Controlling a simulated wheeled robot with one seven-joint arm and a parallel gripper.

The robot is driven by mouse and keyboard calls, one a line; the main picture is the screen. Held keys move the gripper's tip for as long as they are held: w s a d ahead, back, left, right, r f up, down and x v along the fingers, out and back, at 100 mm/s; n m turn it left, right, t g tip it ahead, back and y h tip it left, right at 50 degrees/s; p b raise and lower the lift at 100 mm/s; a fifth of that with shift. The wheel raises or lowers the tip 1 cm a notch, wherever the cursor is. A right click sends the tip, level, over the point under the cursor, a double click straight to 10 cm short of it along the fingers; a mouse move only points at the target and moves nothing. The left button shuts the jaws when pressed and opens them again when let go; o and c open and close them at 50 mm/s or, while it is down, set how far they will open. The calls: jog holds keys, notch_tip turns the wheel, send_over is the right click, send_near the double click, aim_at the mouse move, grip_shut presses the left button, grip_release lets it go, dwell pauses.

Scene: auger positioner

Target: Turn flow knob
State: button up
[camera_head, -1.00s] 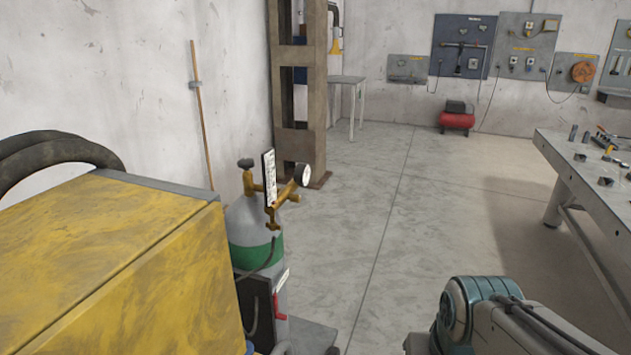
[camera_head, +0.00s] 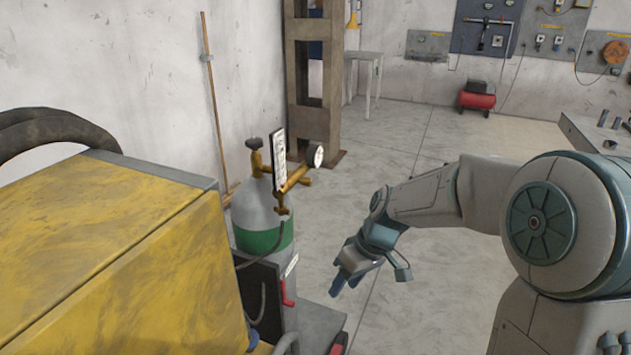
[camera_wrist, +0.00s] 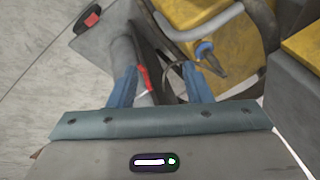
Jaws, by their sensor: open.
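A gas cylinder (camera_head: 250,212), grey with a green band, stands beside the yellow machine. On its top is a brass regulator (camera_head: 290,181) with a round gauge (camera_head: 315,156) and an upright white flow scale (camera_head: 278,158). A dark round knob (camera_head: 253,143) sits on the cylinder valve. I cannot tell clearly which small part is the flow knob. My gripper (camera_head: 344,284) is open and empty, right of the cylinder and lower than the regulator, pointing down. In the wrist view its two blue fingers (camera_wrist: 160,84) are apart; the regulator is not recognisable there.
The yellow machine (camera_head: 110,250) fills the left, with a thick dark hose (camera_head: 55,130) on it. A brown post (camera_head: 318,90) stands behind. Floor beyond is open.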

jog(key=w+a+f+n+y, duration=0.1)
jog(key=w+a+n+y, duration=0.1)
jog(key=w+a+y, duration=0.35)
jog(key=n+t+y, duration=0.2)
jog(key=t+y, duration=0.4)
jog(key=y, duration=0.2)
send_near(311, 182)
jog(key=shift+h, duration=0.25)
jog(key=p+x, duration=0.2)
jog(key=x, duration=0.7)
jog(key=shift+a+r, duration=0.15)
grip_shut()
